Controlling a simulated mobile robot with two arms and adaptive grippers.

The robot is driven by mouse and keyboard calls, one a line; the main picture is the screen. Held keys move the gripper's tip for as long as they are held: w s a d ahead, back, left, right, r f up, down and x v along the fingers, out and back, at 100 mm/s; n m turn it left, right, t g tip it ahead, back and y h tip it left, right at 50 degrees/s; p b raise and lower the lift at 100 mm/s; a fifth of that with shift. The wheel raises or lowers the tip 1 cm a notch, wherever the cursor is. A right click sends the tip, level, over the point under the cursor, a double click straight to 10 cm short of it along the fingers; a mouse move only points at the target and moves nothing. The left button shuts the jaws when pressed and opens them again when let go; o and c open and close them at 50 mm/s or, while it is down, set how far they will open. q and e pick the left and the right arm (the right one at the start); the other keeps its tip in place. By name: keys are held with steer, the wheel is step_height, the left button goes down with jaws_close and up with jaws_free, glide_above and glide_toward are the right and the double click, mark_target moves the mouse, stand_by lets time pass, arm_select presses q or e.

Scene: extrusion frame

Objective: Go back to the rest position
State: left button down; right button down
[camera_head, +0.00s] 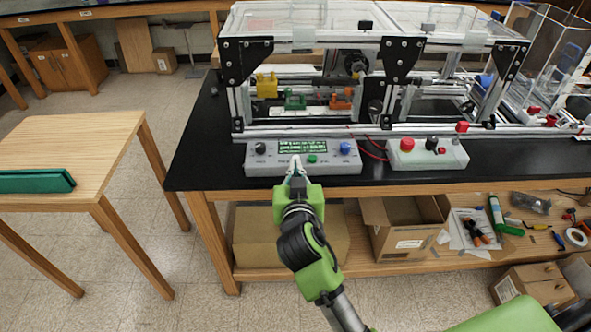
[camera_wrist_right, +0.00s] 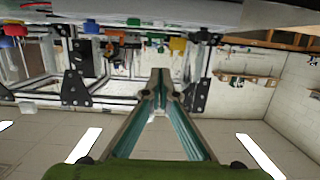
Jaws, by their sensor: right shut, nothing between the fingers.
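My right gripper (camera_head: 296,163) reaches up from the bottom of the head view. It is shut and empty, with its fingertips in front of the grey control box (camera_head: 262,165) at the bench's front edge. I cannot tell whether the tips touch the box. The box has a green-lit display, a green button, and a dark and a blue knob. In the right wrist view the fingers (camera_wrist_right: 159,76) meet at their tips with nothing between them. My left gripper is not in view.
A black-topped bench (camera_head: 205,165) carries the aluminium extrusion frame (camera_head: 300,131) and a white box with a red button (camera_head: 428,158). Cardboard boxes (camera_head: 400,245) and tools lie on the shelf below. A wooden table (camera_head: 85,150) with a green case (camera_head: 35,182) stands left, with open floor between.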

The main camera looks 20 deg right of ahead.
steer(key=shift+d, duration=0.1)
stand_by(0.4)
steer(key=s+a+f+n+g+y, duration=0.15)
steer(key=s+f, duration=0.25)
steer(key=f, duration=0.8)
steer(key=s+a+f+n+g+y, duration=0.1)
steer(key=s+f+n+g, duration=0.2)
steer(key=f, duration=1)
steer(key=s+a+f+n+g+y, duration=0.15)
steer(key=s+f, duration=0.35)
steer(key=f, duration=0.7)
steer(key=s+d+f+g, duration=0.2)
steer(key=s+f, duration=0.6)
steer(key=s, duration=0.2)
steer(key=s+d+f+g, duration=0.3)
steer(key=s+f, duration=0.6)
steer(key=s+d+f+g, duration=0.1)
steer(key=s+d+f, duration=0.1)
steer(key=s, duration=0.8)
steer(key=s+d+f+g, duration=0.1)
steer(key=s+f, duration=0.3)
steer(key=s, duration=0.6)
steer(key=shift+d+g, duration=0.4)
steer(key=shift+d, duration=0.4)
